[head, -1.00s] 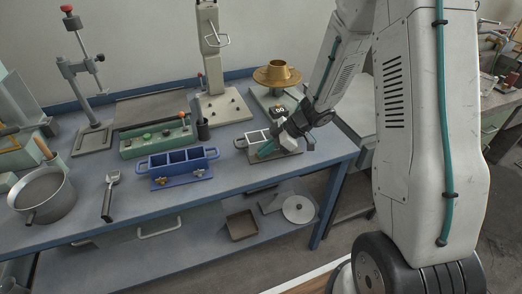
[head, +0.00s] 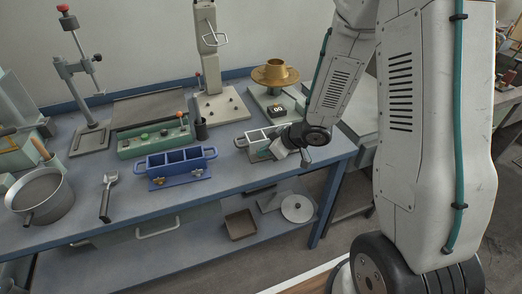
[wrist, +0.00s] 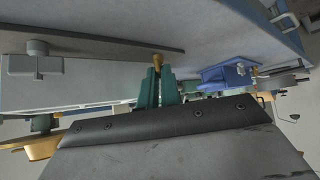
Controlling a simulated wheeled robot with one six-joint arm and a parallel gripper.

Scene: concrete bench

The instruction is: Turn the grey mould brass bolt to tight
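The grey mould (head: 252,140) sits near the right front of the blue bench, an open compartment showing on top. My gripper (head: 266,154) is at its front right side, and my wrist hides that part of the mould in the head view. In the wrist view my teal fingers (wrist: 159,76) are close together around a small brass bolt (wrist: 158,59). The bolt's end shows at the fingertips, and the fingers look closed on it. How far the bolt is turned cannot be seen.
A blue mould (head: 180,163) with brass bolts stands left of the grey one. A scale with a brass pan (head: 275,76) stands behind my wrist. A scoop (head: 107,196) and pot (head: 40,194) are at left.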

